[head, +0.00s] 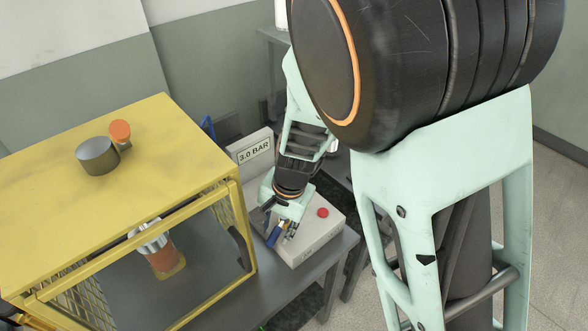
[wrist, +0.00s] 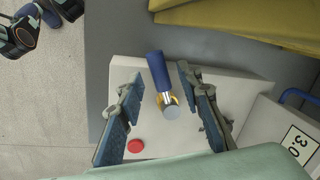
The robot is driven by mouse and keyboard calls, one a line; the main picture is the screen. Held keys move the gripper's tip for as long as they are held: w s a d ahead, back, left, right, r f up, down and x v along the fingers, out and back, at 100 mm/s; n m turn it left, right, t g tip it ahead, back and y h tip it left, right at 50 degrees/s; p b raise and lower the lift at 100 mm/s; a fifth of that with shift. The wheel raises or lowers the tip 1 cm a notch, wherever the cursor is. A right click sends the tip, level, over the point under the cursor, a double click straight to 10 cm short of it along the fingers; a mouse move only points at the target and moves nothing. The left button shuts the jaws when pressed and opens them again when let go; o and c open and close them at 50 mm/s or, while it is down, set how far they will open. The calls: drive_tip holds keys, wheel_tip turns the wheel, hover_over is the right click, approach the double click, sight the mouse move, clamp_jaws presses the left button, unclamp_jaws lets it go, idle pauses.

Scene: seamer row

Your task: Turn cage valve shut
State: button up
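The valve has a blue lever handle (wrist: 158,68) and a brass-and-silver body with a round grey end (wrist: 171,107). It sits on a pale box (wrist: 130,72) beside the yellow cage (head: 95,190). In the head view part of the blue handle (head: 273,238) shows below my gripper (head: 279,229). In the wrist view my gripper's two blue-padded fingers are apart, one on each side of the valve, with visible gaps to the handle. The gripper is open and holds nothing. In the head view my gripper hides most of the valve.
A red button (head: 322,212) is on the box, right of my gripper. A sign reading 3.0 BAR (head: 254,152) stands at the back. The cage's wall is close on the left, with an orange-and-silver item (head: 162,258) inside. The grey bench (head: 338,250) edges the box.

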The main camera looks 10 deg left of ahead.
drive_tip(key=shift+a+f, duration=0.1)
drive_tip(key=shift+f, duration=0.35)
drive_tip(key=shift+c, duration=0.2)
clamp_jaws()
